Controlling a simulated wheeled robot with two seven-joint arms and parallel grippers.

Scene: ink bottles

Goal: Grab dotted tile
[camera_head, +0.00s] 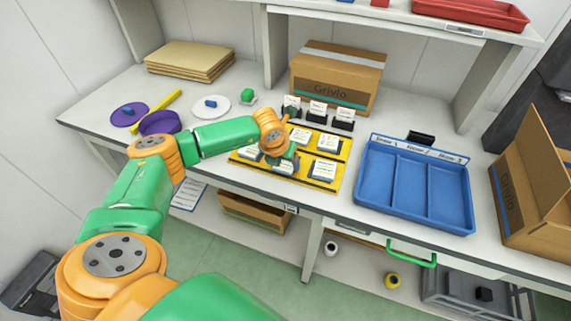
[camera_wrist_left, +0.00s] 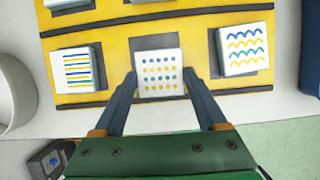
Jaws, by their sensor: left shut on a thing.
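The dotted tile (camera_wrist_left: 160,73) is white with rows of blue, green and yellow dots. In the left wrist view it stands at the near middle of the yellow tile board (camera_wrist_left: 120,22). My left gripper (camera_wrist_left: 160,86) has one finger on each side of the tile and is shut on it. My right gripper is not in view.
A blue tray (camera_head: 415,185) with three compartments stands right of the board. Small cards on dark holders (camera_head: 317,112) stand behind the board, before a cardboard box (camera_head: 336,77). A purple bowl (camera_head: 160,122) and white plate (camera_head: 210,106) are at left.

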